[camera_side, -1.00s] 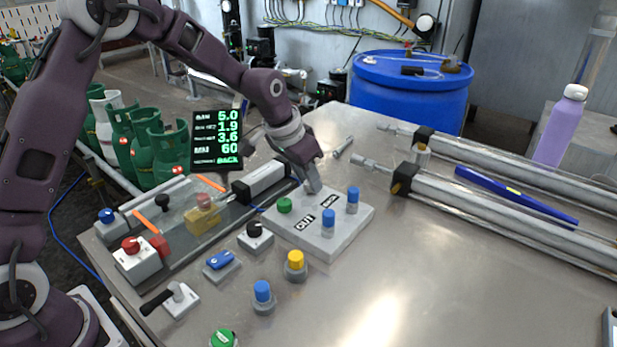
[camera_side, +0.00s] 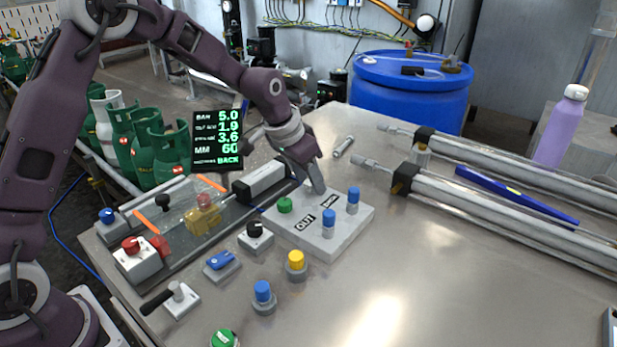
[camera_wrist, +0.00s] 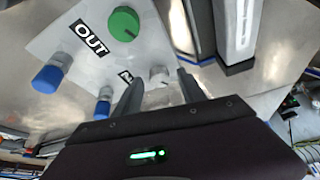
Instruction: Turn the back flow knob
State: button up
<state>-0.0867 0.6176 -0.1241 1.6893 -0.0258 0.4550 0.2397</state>
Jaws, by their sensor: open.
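A grey block (camera_side: 343,232) on the table bears a green knob (camera_side: 285,205), two blue-capped fittings and black-and-white labels, one reading OUT. A pale round knob (camera_wrist: 158,74) sits at the block's back edge in the wrist view. The green knob (camera_wrist: 123,23) lies up and left of it there. My gripper (camera_side: 318,189) reaches down to the block's back edge and hides the pale knob in the side view. In the wrist view my gripper (camera_wrist: 160,78) is open, with a finger on each side of the pale knob. Contact with it cannot be told.
A display (camera_side: 216,141) reads 5.0, 1.9, 3.6, 60 and BACK. A black knob (camera_side: 255,230) and a yellow-capped button (camera_side: 296,260) stand in front. Long metal cylinders (camera_side: 480,207) lie right; open table is front right.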

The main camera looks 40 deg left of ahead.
jog(key=v, duration=0.6)
jog(key=shift+s, duration=0.1)
jog(key=shift+s+r, duration=0.2)
jog(key=shift+r, duration=0.25)
jog(key=s+r+n, duration=0.1)
jog(key=s+r, duration=0.4)
jog(key=s, duration=0.3)
jog(key=s+r, duration=0.4)
jog(key=s, duration=0.3)
jog(key=s+a+f+n+t+y, duration=0.1)
jog(key=s, duration=1.7)
jog(key=shift+f+n, duration=0.3)
jog(key=shift+f, duration=0.1)
jog(key=shift+a, duration=0.15)
grip_shut()
